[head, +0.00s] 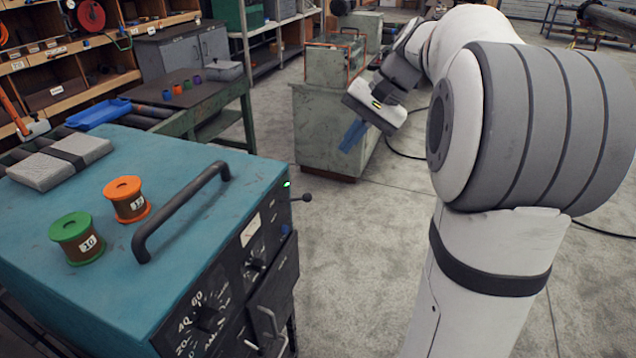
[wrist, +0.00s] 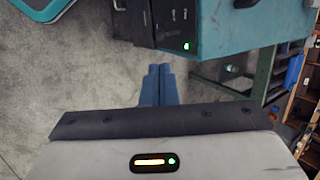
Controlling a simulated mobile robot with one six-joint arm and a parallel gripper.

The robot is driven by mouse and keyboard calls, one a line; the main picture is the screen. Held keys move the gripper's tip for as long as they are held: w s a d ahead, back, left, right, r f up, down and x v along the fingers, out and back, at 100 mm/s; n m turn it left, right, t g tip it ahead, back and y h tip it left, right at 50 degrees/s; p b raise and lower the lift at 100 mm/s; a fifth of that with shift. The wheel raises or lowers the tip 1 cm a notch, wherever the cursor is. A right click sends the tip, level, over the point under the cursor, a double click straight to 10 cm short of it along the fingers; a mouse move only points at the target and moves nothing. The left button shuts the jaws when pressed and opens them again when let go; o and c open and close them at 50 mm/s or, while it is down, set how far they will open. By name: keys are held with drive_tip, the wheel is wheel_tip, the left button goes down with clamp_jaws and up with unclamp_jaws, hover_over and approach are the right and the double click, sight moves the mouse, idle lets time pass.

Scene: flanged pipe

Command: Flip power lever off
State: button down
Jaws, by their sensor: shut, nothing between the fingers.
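The teal welding machine (head: 150,190) stands at the left in the head view, its dark front panel facing right. A small black-knobbed lever (head: 305,197) sticks out from the panel's far upper end, close to a lit green lamp (head: 287,184). My gripper (head: 350,137) has blue fingers pressed together and empty. It hangs in the air beyond and to the right of the lever, apart from it. In the wrist view the shut fingers (wrist: 158,72) point toward the machine (wrist: 240,28), whose green lamp (wrist: 186,46) is lit. I cannot clearly make out the lever there.
A black carry handle (head: 180,212), a green spool (head: 77,238) and an orange spool (head: 127,200) are on the machine's top. A green workbench (head: 225,120) stands behind it. A grey-green cabinet (head: 310,125) stands behind my gripper. The floor (head: 360,260) right of the panel is clear.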

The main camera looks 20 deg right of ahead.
sight(310, 194)
drive_tip(key=p+x, duration=0.1)
drive_tip(key=x, duration=1.1)
drive_tip(key=shift+a+f, duration=0.1)
drive_tip(key=shift+f, duration=0.1)
